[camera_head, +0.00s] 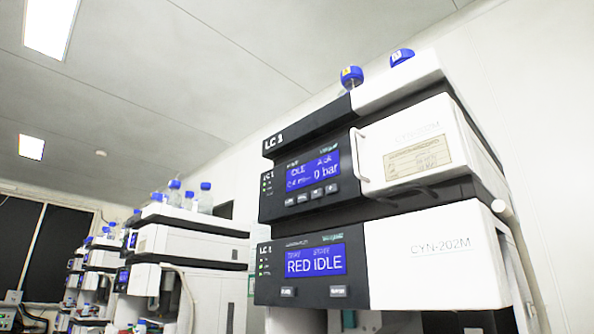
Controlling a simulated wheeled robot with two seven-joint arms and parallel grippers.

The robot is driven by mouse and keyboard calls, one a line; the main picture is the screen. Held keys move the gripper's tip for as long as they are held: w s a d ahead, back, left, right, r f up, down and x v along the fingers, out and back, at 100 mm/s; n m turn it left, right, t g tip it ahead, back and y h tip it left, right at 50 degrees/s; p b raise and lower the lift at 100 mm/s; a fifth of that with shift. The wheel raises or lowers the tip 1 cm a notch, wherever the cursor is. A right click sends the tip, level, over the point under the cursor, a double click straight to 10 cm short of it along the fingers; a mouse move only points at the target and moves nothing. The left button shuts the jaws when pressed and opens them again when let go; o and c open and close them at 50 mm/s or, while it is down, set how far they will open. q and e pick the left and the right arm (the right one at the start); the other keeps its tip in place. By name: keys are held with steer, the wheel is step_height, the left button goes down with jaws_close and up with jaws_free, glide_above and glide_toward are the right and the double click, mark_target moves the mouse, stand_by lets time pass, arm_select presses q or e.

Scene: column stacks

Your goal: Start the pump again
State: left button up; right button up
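The nearest column stack (385,190) stands at the right, labelled LC 1. Its upper module has a blue display (313,170) reading "IDLE" and "0 bar"; the other small text is too blurred to read. A row of small buttons (310,196) sits below that display. The lower module has a blue display (315,262) reading "RED IDLE", with two buttons (338,291) beneath it. The lower white panel is marked CYN-202M. Neither of my grippers is in view.
Blue-capped bottles (351,77) top the near stack. More stacks (185,255) with blue-capped bottles (205,197) stand farther back at left. A white handle (360,154) projects from the upper module's front. A dark window or panel (58,250) is at far left.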

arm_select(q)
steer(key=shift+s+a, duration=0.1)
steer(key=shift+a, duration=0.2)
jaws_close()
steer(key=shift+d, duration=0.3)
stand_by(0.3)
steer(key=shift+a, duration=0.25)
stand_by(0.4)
